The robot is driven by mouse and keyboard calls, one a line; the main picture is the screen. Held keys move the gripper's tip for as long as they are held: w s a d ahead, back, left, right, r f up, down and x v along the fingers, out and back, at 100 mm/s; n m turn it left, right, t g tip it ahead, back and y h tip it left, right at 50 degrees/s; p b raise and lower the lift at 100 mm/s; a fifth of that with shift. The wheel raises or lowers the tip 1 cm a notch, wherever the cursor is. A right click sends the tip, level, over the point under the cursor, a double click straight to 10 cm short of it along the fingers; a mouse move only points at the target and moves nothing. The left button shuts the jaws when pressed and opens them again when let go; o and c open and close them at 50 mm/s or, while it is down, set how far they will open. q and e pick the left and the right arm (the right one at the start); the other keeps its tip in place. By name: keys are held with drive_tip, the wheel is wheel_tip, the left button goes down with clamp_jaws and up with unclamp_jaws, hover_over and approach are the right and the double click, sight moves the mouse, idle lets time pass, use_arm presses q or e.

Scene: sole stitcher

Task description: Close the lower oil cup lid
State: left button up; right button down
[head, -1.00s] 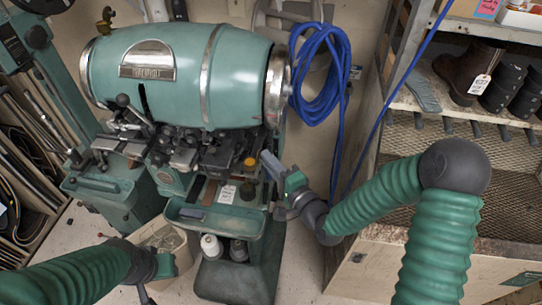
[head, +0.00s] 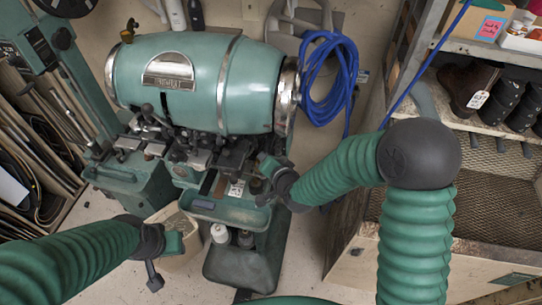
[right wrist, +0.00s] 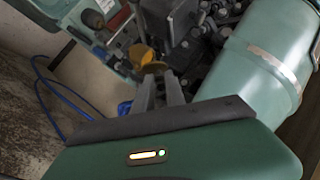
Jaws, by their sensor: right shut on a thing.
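The stitcher (head: 215,85) is a green machine with a barrel-shaped body. In the right wrist view, a yellow brass piece (right wrist: 147,58), apparently the lower oil cup lid, is at the tips of my right gripper (right wrist: 160,78). The right gripper is shut on it; how far the lid is tilted I cannot tell. In the head view my right gripper (head: 266,168) is beside the machine's lower right front, and the lower cup is hidden there. My left gripper (head: 158,252) hangs at the lower left, apart from the machine; its jaw opening is unclear.
A green tray (head: 235,212) with a white tag (head: 237,188) is below the machine head. Two small bottles (head: 220,234) stand under it. A blue hose (head: 330,75) hangs at right.

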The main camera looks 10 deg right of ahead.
drive_tip(key=a+n+g+h+p, duration=0.1)
drive_tip(key=h+p, duration=0.1)
drive_tip(key=p, duration=0.2)
drive_tip(key=w+a+n+g+h+p, duration=0.1)
drive_tip(key=h+p, duration=0.1)
drive_tip(key=p, duration=0.3)
drive_tip(key=shift+a+r+n, duration=0.1)
drive_tip(key=shift+a+n, duration=0.25)
drive_tip(key=shift+n, duration=0.05)
drive_tip(key=shift+w+a+f+n+g+h+p, duration=0.2)
drive_tip(key=shift+f+n+g+h+p, duration=0.15)
drive_tip(key=shift+h+p, duration=0.2)
drive_tip(key=shift+f+g+h+p, duration=0.15)
drive_tip(key=shift+g+h+p, duration=0.2)
drive_tip(key=shift+h+p, duration=0.1)
drive_tip(key=shift+n, duration=0.25)
drive_tip(key=c, duration=1.4)
unclamp_jaws()
drive_tip(key=shift+f, duration=0.1)
drive_tip(key=shift+w+a+f, duration=0.1)
drive_tip(key=b+v, duration=0.3)
drive_tip(key=v, duration=1.4)
drive_tip(key=shift+a+f, duration=0.1)
